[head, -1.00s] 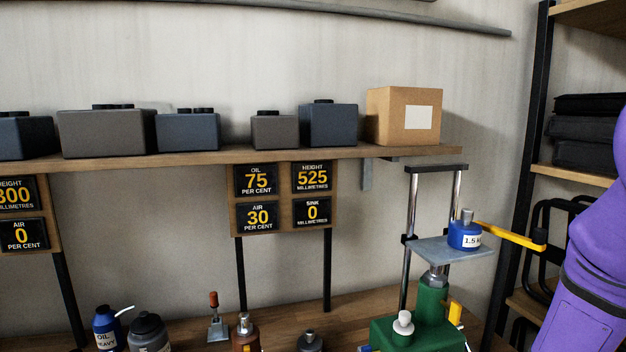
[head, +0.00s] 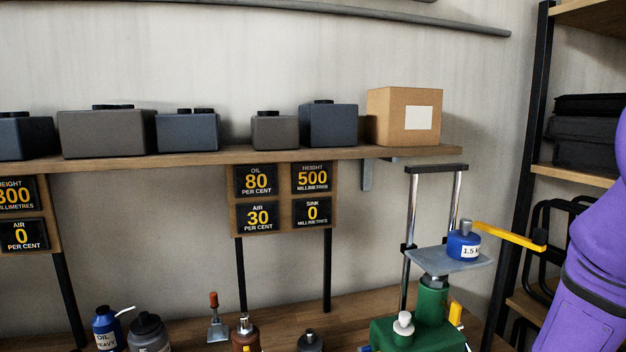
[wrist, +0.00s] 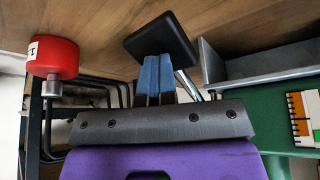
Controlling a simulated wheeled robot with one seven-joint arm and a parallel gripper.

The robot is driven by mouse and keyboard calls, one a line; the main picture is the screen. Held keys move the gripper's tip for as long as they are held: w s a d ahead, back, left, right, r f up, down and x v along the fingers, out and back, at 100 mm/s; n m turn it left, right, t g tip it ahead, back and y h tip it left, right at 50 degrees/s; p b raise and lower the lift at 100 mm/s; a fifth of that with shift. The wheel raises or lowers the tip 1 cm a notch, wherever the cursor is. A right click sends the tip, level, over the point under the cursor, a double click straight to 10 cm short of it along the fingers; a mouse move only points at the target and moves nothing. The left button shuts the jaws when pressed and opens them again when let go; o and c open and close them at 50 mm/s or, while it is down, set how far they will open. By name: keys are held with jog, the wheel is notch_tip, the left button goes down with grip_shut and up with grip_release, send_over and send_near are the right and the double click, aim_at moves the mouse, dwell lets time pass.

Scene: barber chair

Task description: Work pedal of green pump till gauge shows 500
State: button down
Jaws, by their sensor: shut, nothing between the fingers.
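The green pump (head: 432,303) stands at the lower right of the head view. Its grey plate (head: 420,257) carries a blue weight (head: 464,246) marked 1.5. The height gauge (head: 312,178) on the nearer panel reads 500 millimetres. In the wrist view, a black pad (wrist: 170,35) on a metal rod looks like the pedal, beside the green pump body (wrist: 285,110). My gripper (wrist: 155,70) is shut and empty, with its blue fingertips at the pad; I cannot tell whether they touch. The gripper is outside the head view.
The panel also shows oil (head: 256,181) 80, air (head: 258,215) 30 and sink 0. A yellow bar (head: 508,235) juts right beside the plate. A red weight (wrist: 53,58) is at the wrist view's left. Bottles and a red-handled tool (head: 216,320) stand on the bench.

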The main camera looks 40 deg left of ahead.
notch_tip(320, 180, up, 10)
jog(key=s+d, duration=0.1)
jog(key=shift+d, duration=0.3)
jog(key=shift+s, duration=0.15)
dwell(0.7)
jog(key=shift+r, duration=2.95)
